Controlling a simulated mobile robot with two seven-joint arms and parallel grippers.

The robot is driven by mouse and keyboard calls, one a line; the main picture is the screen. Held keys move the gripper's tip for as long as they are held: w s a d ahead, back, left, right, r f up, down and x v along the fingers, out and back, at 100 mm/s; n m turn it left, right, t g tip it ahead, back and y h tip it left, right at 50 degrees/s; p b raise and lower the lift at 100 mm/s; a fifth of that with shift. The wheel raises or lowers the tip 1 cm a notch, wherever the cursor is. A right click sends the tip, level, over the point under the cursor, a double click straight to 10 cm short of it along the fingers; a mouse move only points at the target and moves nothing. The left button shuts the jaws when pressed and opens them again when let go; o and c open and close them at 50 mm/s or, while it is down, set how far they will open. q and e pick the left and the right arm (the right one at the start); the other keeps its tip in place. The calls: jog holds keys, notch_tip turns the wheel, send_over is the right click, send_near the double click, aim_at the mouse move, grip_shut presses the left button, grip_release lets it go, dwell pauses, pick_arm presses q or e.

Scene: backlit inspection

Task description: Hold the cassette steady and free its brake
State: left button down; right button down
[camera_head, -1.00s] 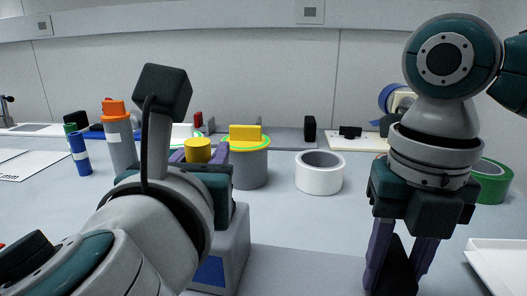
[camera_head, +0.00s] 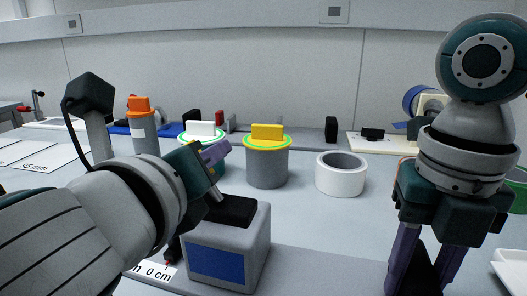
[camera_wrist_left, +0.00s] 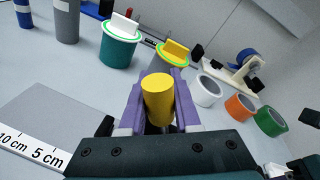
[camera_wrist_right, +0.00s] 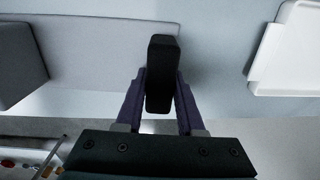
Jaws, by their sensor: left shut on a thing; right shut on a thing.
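The cassette (camera_head: 258,235) is a grey box with a blue front panel and black top, on a grey plate (camera_head: 325,272). My left gripper (camera_head: 213,155) is tilted above its left side. In the left wrist view its purple fingers are shut on a yellow cylindrical knob (camera_wrist_left: 159,100). The head view mostly hides the knob; a short grey shaft (camera_head: 214,194) slants between gripper and black top. My right gripper (camera_head: 424,272) points down at the plate's right end, shut on a black upright grip (camera_wrist_right: 161,75). How the grip joins the plate is hidden.
A teal canister (camera_wrist_left: 118,48) with a white tab, a grey canister (camera_head: 267,168) with a yellow tab and a white roll (camera_head: 341,176) stand behind. An orange-capped bottle (camera_head: 144,132) is at back left. A white tray (camera_head: 512,268) lies right of my right gripper.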

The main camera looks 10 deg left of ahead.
jog(key=shift+s+d+f, duration=0.1)
jog(key=shift+f, duration=0.1)
pick_arm(q)
jog(key=c, duration=0.6)
grip_release()
jog(key=s+r, duration=0.2)
jog(key=s, duration=0.9)
jog(key=shift+s+r, duration=0.15)
jog(key=shift+s, duration=0.2)
jog(key=shift+d, duration=0.1)
pick_arm(e)
jog(key=shift+c, duration=2.2)
grip_release()
jog(key=shift+r, duration=0.1)
jog(key=shift+r, duration=0.15)
